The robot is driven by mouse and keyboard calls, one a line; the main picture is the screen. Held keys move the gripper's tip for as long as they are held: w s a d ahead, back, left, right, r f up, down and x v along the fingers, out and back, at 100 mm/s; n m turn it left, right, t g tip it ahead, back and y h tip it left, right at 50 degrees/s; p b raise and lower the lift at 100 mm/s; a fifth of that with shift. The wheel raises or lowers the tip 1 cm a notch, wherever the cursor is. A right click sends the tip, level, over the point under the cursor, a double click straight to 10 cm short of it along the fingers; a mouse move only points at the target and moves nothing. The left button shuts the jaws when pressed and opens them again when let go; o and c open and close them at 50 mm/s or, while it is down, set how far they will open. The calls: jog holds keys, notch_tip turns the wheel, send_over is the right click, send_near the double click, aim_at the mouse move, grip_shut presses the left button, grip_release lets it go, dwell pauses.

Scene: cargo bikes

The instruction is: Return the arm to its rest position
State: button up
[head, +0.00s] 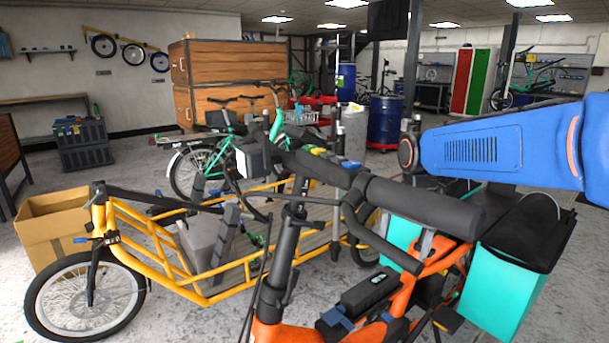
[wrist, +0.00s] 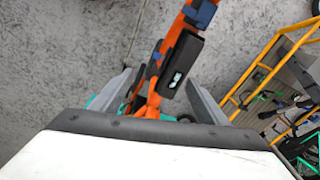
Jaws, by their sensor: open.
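My blue arm (head: 480,148) reaches in from the right edge of the head view, above the orange cargo bike (head: 268,333). I cannot make out my gripper in the head view. In the wrist view my gripper (wrist: 160,88) is open, its two grey fingers apart. The orange frame (wrist: 172,38) and a black battery pack (wrist: 182,62) show between and beyond the fingers. Nothing is held between the fingers. The white and dark wrist housing hides the lower part of the wrist view.
The orange bike's black handlebar (head: 425,205) stands close below my arm. A yellow cargo bike (head: 165,255) is at the left, near a cardboard box (head: 45,235). A turquoise pannier (head: 500,290) hangs at the right. Grey floor (wrist: 75,50) is bare at the wrist view's upper left.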

jog(key=s+d+f+n+t, duration=0.1)
jog(key=s+d+f+n, duration=0.1)
jog(key=s, duration=0.9)
jog(key=s+d+f+n+t, duration=0.2)
jog(key=s+n, duration=0.3)
jog(key=s, duration=0.7)
jog(key=shift+s+f+n, duration=0.15)
jog(key=shift+f+n, duration=0.15)
jog(key=shift+f, duration=0.35)
